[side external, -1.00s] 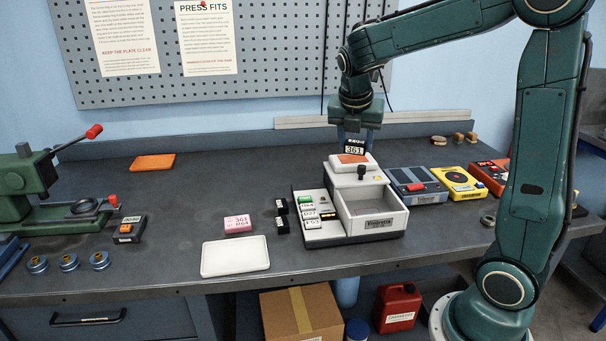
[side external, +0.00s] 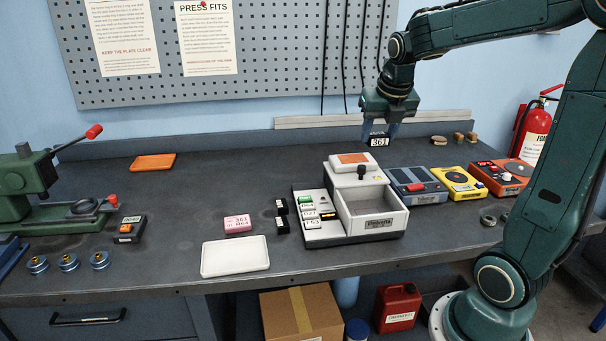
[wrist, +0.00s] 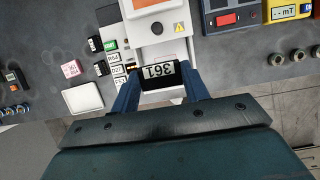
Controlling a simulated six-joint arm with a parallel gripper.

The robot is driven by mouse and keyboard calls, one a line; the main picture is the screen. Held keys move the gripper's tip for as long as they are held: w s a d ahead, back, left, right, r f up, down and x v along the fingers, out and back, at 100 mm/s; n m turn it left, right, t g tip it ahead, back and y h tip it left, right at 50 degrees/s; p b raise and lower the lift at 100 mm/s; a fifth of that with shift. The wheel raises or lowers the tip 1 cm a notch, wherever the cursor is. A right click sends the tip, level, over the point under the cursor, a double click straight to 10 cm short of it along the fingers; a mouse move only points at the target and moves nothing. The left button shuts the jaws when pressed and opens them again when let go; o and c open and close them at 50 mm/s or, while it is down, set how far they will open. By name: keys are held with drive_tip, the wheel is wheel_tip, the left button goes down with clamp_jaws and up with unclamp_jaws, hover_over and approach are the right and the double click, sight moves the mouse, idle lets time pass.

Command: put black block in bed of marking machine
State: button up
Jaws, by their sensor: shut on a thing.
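In the wrist view the block (wrist: 159,74) sits between the two blue fingers of my gripper (wrist: 160,84). The white marking machine (side external: 402,222) stands at the middle of the bench, with an orange-topped head at its back and an open, recessed grey bed (side external: 368,207) at its front right. In the wrist view the block covers part of the machine (wrist: 150,49).
A grey device (side external: 416,185), a yellow device (side external: 459,183) and an orange-red device (side external: 500,178) stand right of the machine. Small black blocks (side external: 282,224), a pink block (side external: 237,223) and a white tray (side external: 235,257) lie left of it. The bench behind the machine is mostly clear.

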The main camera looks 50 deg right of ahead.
sight(367, 211)
wheel_tip(367, 211, down, 19)
idle(1.0)
drive_tip(key=shift+f, duration=0.1)
drive_tip(key=o, duration=1.2)
drive_tip(key=shift+v, duration=6.1)
